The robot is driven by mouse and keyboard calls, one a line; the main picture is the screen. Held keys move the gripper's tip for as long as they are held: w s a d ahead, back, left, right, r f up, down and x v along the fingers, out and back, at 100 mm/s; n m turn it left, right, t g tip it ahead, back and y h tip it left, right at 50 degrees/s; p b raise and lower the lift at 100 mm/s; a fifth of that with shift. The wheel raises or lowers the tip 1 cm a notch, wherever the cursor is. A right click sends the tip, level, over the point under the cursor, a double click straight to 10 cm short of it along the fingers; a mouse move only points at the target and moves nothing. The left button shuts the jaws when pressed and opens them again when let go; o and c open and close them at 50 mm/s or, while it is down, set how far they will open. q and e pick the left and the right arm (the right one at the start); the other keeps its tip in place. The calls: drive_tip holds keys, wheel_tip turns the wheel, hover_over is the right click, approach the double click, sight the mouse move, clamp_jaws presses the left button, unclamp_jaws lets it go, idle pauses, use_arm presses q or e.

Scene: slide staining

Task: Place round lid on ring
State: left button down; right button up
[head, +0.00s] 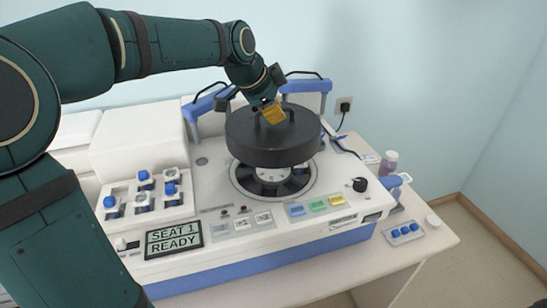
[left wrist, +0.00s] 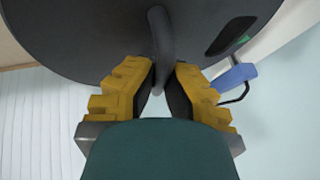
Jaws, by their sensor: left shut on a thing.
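The round lid (head: 268,140) is a thick dark grey disc with a handle on top. In the head view it hangs above the ring, roughly level. My left gripper (head: 271,112) comes from above and is shut on the lid's handle. The left wrist view shows the yellow fingers (left wrist: 165,85) on both sides of the dark handle (left wrist: 163,45), with the lid (left wrist: 90,35) filling the top. The ring (head: 306,186) is a pale circle around a dark carousel in the white machine's top. The lid hides its far part. My right gripper is not in view.
The white staining machine (head: 215,190) has blue-capped bottles (head: 143,177) at left and a screen (head: 174,239) reading "SEAT 1 READY". Coloured buttons (head: 317,205) and a black knob (head: 359,184) are at the front. Blue brackets (head: 306,86) stand behind the lid.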

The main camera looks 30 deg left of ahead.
sight(272, 125)
use_arm(q)
wheel_tip(272, 125, down, 5)
drive_tip(key=shift+s+r+b, duration=0.15)
drive_tip(key=shift+b, duration=0.15)
drive_tip(key=shift+f+b, duration=0.3)
drive_tip(key=shift+f, duration=2.15)
drive_tip(key=c, duration=1.1)
unclamp_jaws()
drive_tip(key=shift+c, duration=0.2)
drive_tip(key=shift+r, duration=0.15)
drive_tip(key=p+v, duration=0.1)
drive_tip(key=v, duration=1)
drive_tip(key=shift+s+r, duration=0.25)
drive_tip(key=shift+r, duration=0.1)
